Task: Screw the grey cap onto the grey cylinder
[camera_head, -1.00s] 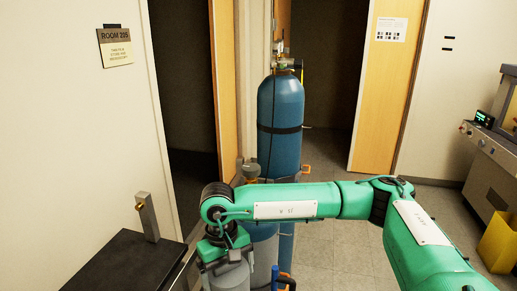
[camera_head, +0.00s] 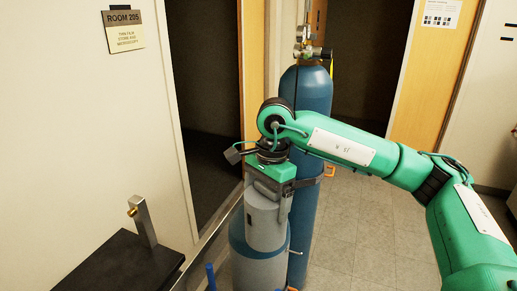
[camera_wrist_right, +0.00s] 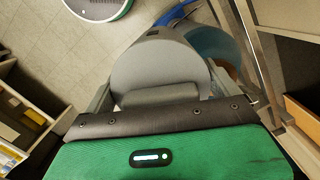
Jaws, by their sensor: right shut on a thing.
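My right gripper (camera_head: 269,192) points down and is shut on the grey cap (camera_head: 264,228), with one finger on each side. The right wrist view shows the cap (camera_wrist_right: 160,68) between the fingers (camera_wrist_right: 155,95). The grey cylinder (camera_head: 258,273) with a blue shoulder stands upright below and behind the cap in the head view. The cap hides its top, so I cannot tell whether they touch. In the right wrist view, a blue rounded surface (camera_wrist_right: 212,43) shows behind the cap. My left gripper is not in view.
A tall blue gas cylinder (camera_head: 308,105) with a valve stands close behind my right gripper. A black-topped table (camera_head: 120,262) with a small metal post (camera_head: 143,220) is at lower left. Open floor (camera_head: 350,235) lies to the right.

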